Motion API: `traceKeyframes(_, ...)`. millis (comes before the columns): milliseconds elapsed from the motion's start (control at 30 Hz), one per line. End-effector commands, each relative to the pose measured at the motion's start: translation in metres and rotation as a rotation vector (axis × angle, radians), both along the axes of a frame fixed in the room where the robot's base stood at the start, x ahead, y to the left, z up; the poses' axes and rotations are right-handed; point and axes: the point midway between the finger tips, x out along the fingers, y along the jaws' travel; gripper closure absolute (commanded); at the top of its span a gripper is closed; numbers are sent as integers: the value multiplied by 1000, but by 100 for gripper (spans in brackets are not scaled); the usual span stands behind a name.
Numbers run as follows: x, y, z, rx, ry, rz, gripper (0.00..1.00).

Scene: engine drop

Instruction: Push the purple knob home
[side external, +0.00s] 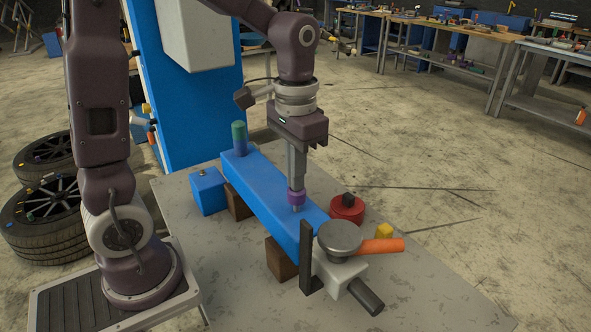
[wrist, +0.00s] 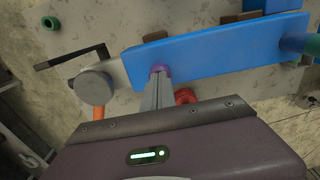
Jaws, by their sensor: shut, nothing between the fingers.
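The purple knob (side external: 296,198) stands on the blue beam (side external: 262,192), near the beam's front end, with a short thin pale stem showing below it. My gripper (side external: 297,187) is shut and points down, its fingertips at the top of the knob; they look to be touching it, with nothing held between them. In the wrist view, the knob (wrist: 161,69) shows just past my fingertips (wrist: 158,80), partly hidden by them, at the near edge of the blue beam (wrist: 215,50).
A grey disc (side external: 340,236) with an orange handle (side external: 381,245) and a black upright bar (side external: 306,257) stand at the beam's front end. A green cylinder (side external: 239,138) stands on the beam's far end.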

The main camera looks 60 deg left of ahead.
Motion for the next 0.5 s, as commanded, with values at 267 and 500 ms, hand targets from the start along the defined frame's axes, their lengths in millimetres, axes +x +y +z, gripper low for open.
traceKeyframes(267,-1,0,-23,0,4,-1,100)
traceKeyframes(500,-2,0,-23,1,7,-2,100)
